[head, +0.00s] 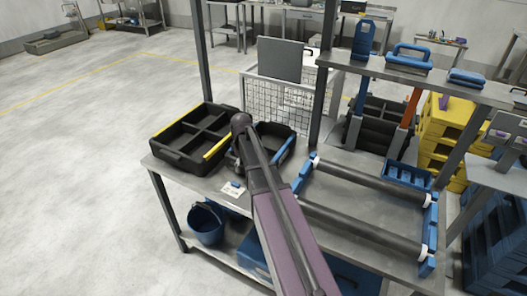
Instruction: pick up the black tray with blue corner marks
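The black tray with blue corner marks (287,151) sits on the metal table in the head view, to the right of a larger tray. Blue shows along its right side. My arm crosses in front of it and hides its left and near parts. My arm's dark rounded joint shows between the two trays. I cannot make out my gripper's fingers; they are hidden or out of view. Whether anything touches the tray cannot be seen.
A larger divided black tray with yellow marks (176,155) lies at the table's left end. A roller frame with blue ends (365,187) fills the right side. A wire basket (285,101) stands behind. Posts carry a shelf (380,66). A blue bucket (207,226) sits below.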

